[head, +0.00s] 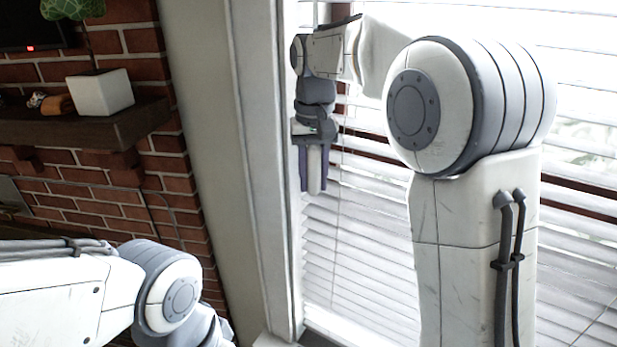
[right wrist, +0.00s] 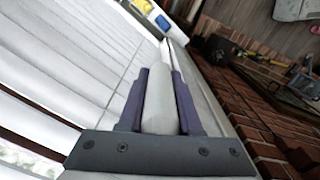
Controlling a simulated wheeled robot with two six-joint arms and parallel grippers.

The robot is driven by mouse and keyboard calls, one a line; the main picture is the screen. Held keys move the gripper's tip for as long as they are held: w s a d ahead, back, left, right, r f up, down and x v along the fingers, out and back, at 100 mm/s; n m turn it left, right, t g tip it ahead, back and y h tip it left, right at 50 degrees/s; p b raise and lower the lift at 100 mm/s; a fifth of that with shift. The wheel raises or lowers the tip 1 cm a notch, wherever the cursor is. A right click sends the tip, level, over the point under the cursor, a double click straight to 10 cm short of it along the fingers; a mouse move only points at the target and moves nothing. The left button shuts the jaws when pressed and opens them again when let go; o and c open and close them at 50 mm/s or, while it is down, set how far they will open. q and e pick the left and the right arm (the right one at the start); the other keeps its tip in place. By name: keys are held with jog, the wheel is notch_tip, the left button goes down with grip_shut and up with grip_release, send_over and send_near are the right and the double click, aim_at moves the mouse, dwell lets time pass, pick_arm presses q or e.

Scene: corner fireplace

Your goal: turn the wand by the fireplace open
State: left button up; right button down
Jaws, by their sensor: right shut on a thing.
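The wand (head: 314,170) is a pale, slim rod hanging in front of the window blinds, close to the window frame's left side. My right gripper (head: 313,182) points down at it in the head view, with a dark purple finger on each side. In the right wrist view the pale wand (right wrist: 160,102) lies lengthwise between the two fingers of the right gripper (right wrist: 160,95), which is shut on it. The blinds (head: 345,245) have tilted slats with bright gaps in the upper part. My left arm shows at the lower left, but its gripper is out of view.
A brick wall (head: 100,205) with a dark wooden mantel (head: 85,125) stands at the left. A white plant pot (head: 100,93) sits on the mantel. The white window frame (head: 262,170) is close to the left of the right gripper.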

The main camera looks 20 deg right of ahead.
jog(key=shift+s, duration=0.1)
dwell(0.3)
jog(key=c, duration=0.6)
grip_release()
jog(key=shift+a+r, duration=0.1)
jog(key=shift+r, duration=0.3)
notch_tip(320, 180, up, 8)
jog(key=shift+b, duration=0.35)
jog(key=shift+r, duration=0.8)
